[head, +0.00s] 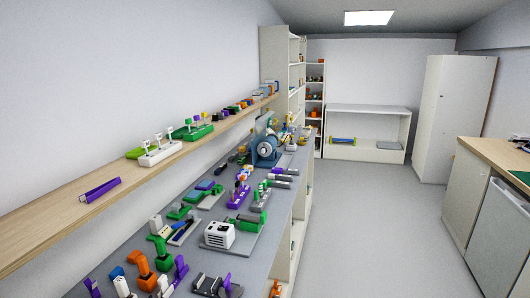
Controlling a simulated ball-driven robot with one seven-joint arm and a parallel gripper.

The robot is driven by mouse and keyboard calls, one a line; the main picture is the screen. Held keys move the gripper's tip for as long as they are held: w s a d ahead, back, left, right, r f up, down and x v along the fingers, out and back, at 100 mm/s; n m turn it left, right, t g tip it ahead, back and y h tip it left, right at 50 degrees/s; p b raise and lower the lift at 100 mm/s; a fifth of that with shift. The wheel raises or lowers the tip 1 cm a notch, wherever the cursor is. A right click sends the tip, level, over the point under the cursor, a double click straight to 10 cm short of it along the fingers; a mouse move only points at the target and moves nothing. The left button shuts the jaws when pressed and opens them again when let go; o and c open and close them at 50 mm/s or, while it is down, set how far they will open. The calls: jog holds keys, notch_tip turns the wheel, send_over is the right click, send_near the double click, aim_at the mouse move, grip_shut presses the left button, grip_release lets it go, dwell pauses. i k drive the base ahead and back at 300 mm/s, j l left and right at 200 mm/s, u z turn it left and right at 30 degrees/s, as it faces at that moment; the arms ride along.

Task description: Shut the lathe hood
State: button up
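A blue machine with a round grey disc face (266,147) stands toward the far end of the grey bench (262,248). It may be the lathe, but it is small here and I cannot make out a hood or whether one is open or shut. My gripper is not in view.
The bench along the left wall holds several green, orange, purple and grey parts and a white box (219,234). A wooden shelf (52,222) runs above it. Clear floor (365,230) lies right of the bench, up to cabinets with a wooden top (487,153).

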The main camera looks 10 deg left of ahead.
aim_at(262, 121)
jog(key=i+l, duration=0.1)
jog(key=l, duration=0.15)
jog(key=i+l+z, duration=0.1)
jog(key=i+l, duration=0.25)
jog(key=i, duration=0.15)
jog(key=i+l, duration=0.3)
jog(key=i, duration=0.2)
jog(key=i+l+z, duration=0.15)
jog(key=i, duration=0.35)
jog(key=i+l, duration=0.35)
jog(key=i, duration=2.05)
jog(key=i+l+u, duration=0.2)
jog(key=i, duration=0.3)
jog(key=i+l+u, duration=0.2)
jog(key=i, duration=0.25)
jog(key=i+j+u, duration=0.15)
jog(key=u, duration=0.25)
jog(key=i+u, duration=0.55)
jog(key=u, duration=0.2)
jog(key=i+j+u, duration=0.25)
jog(key=i, duration=0.15)
jog(key=l, duration=0.1)
